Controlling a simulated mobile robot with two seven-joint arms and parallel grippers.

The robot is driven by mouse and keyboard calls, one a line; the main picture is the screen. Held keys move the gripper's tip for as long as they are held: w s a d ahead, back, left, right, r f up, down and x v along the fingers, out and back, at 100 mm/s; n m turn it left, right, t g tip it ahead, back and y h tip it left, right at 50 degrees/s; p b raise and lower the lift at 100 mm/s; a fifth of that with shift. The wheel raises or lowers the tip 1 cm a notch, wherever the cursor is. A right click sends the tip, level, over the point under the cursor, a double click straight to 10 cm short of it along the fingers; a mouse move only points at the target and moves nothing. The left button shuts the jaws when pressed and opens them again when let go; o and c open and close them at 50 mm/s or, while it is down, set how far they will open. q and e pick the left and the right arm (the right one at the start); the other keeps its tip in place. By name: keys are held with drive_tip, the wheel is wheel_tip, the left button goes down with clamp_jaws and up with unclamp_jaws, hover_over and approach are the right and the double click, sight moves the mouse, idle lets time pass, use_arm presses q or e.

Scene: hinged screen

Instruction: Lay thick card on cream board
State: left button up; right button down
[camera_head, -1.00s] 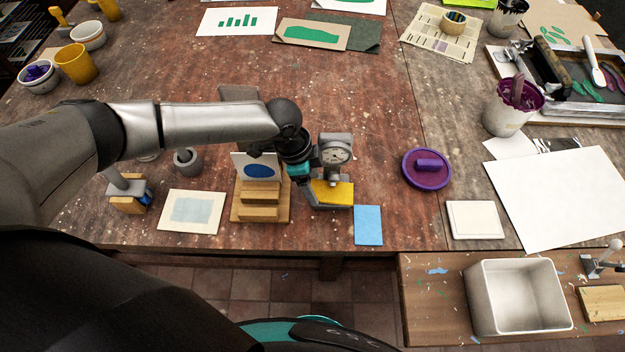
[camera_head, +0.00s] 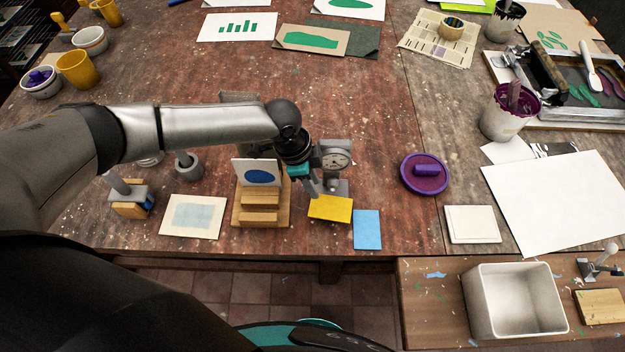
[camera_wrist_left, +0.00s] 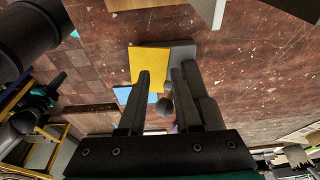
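A yellow card (camera_head: 330,208) lies in front of the dial gauge (camera_head: 335,160), and a blue card (camera_head: 367,229) lies beside it. Which one is the thick card I cannot tell by sight. The yellow card (camera_wrist_left: 147,62) also shows in the wrist view. A cream board (camera_head: 205,230) with a pale blue rectangle lies flat at the left front. My left gripper (camera_head: 312,190) is beside the gauge, just behind the yellow card. In the wrist view its fingers (camera_wrist_left: 160,75) stand apart, one overlapping the card, with nothing clearly pinched. My right gripper is out of view.
A wooden stepped stand (camera_head: 262,215) with a blue-oval card stands between the cream board and gauge. A stamp-like tool (camera_head: 130,205) stands left. A purple lid (camera_head: 425,173) and a pale pad (camera_head: 472,224) are right. The table's front edge is close.

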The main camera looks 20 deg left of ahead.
use_arm(q)
drive_tip(key=v, duration=1.5)
drive_tip(key=shift+p, duration=0.4)
drive_tip(key=shift+a+r, duration=0.1)
